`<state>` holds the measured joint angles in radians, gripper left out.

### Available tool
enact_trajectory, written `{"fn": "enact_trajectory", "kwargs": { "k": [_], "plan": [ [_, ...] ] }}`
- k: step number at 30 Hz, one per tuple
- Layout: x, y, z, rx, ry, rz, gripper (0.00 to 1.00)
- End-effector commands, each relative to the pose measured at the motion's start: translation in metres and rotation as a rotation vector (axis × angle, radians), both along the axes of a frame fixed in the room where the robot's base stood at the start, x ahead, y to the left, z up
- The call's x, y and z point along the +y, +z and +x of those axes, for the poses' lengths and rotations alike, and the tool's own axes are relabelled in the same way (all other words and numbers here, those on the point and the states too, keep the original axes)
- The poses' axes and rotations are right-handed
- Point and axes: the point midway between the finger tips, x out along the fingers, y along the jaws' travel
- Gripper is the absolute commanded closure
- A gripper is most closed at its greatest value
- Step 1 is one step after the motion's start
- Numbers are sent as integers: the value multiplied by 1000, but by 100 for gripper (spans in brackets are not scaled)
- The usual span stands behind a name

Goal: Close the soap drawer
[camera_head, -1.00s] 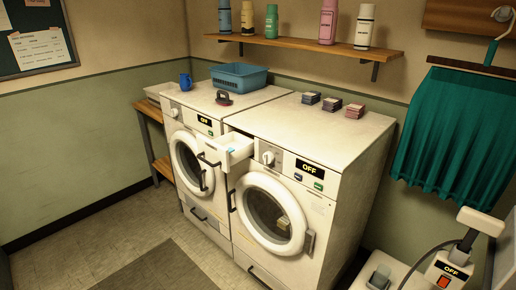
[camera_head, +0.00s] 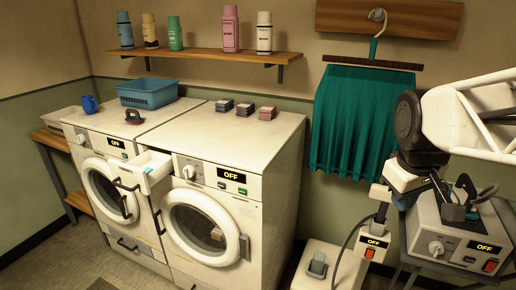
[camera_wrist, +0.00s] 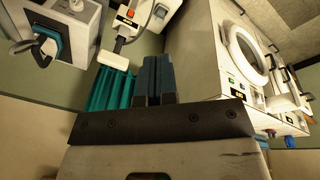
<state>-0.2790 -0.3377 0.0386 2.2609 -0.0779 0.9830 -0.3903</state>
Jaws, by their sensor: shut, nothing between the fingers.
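The soap drawer (camera_head: 152,170) is a white box-shaped drawer that sticks out open from the upper left of the right-hand washing machine (camera_head: 215,215). It has a dark handle on its front. In the head view my arm is at the far right, well away from the drawer, and I cannot clearly make out the fingers.
The left washing machine (camera_head: 98,180) stands beside the right one. A blue basket (camera_head: 147,94) and several small blocks lie on top. A shelf with bottles, a teal cloth (camera_head: 352,120) and an appliance (camera_head: 455,240) are nearby. Floor in front of the machines looks clear.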

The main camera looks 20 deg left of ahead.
Motion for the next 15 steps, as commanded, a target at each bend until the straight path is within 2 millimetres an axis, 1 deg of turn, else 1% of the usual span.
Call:
{"fn": "enact_trajectory", "kwargs": {
  "k": [1, 5, 6, 11, 15],
  "plan": [
    [13, 3, 10, 3, 48, -10, 100],
    [45, 10, 33, 5, 169, -38, 100],
    [55, 11, 40, 5, 206, -45, 100],
    [98, 17, 65, 9, 356, -78, 100],
    [139, 21, 84, 9, 484, -107, 100]
  ]
}}
